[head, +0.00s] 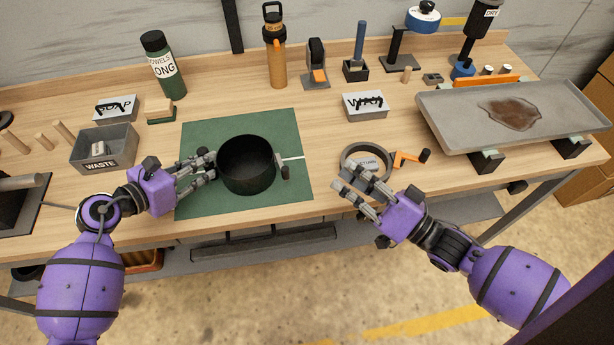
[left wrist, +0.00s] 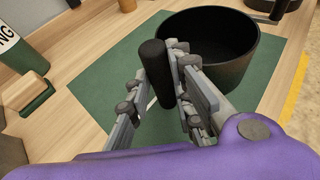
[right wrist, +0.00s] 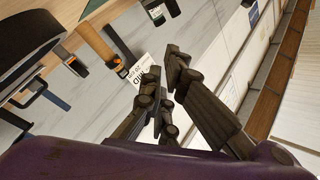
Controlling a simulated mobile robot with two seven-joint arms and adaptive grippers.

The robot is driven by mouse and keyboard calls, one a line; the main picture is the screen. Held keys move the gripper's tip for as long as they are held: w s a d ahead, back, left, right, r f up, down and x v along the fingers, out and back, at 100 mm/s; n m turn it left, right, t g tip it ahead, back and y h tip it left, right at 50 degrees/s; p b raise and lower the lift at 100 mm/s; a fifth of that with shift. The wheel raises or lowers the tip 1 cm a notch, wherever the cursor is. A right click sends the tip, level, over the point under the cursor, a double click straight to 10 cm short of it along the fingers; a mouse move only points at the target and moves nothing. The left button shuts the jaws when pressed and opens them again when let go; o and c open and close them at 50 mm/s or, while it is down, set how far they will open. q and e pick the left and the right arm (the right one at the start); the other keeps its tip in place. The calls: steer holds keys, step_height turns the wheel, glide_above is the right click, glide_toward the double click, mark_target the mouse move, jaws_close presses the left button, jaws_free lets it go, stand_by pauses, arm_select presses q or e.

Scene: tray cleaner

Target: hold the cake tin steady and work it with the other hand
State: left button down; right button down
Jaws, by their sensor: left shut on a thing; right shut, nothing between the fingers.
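The cake tin (head: 247,177) is a round, black, open-topped pan standing on a green mat (head: 205,128). It has a small grey fitting on its right side. My left gripper (head: 208,168) is at the tin's left side. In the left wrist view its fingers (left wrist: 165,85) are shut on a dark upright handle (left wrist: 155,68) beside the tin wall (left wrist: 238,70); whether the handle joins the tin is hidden. My right gripper (head: 350,187) is shut and empty, right of the mat by the round return holder (head: 349,153).
An orange crank-like tool (head: 408,159) lies by the return holder. A grey tray with a brown stain (head: 460,125) stands on blocks at the right. A waste bin (head: 108,160) is left of the mat. Bottles (head: 277,65) and tools line the back.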

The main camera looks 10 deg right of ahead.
steer(key=d+m+g+y, duration=0.1)
steer(key=m+g, duration=0.1)
steer(key=m, duration=0.8)
steer(key=d+f+m+g+y, duration=0.1)
steer(key=m+g, duration=0.1)
steer(key=m, duration=0.8)
steer(key=w+d+f+m+g+y, duration=0.1)
steer(key=d+m, duration=0.1)
steer(key=m, duration=0.9)
steer(key=shift+w+d+f+g, duration=0.1)
steer(key=shift+f+g, duration=0.15)
steer(key=shift+g, duration=0.15)
steer(key=shift+s+f+n+g, duration=0.15)
steer(key=shift+n+g, duration=0.05)
steer(key=shift+n, duration=0.4)
steer(key=shift+s+f+n+g, duration=0.1)
steer(key=shift+f+n+g, duration=0.1)
steer(key=shift+n, duration=0.4)
steer(key=shift+s+f+n, duration=0.15)
steer(key=shift+s+n, duration=0.1)
steer(key=shift+n, duration=0.95)
steer(key=n, duration=0.3)
glide_toward(281, 163)
steer(key=shift+n+g, duration=0.4)
steer(key=a, duration=0.1)
steer(key=a+r, duration=0.1)
steer(key=a, duration=0.1)
steer(key=s+a+r, duration=0.1)
steer(key=shift+s+a, duration=0.15)
steer(key=shift+a, duration=0.1)
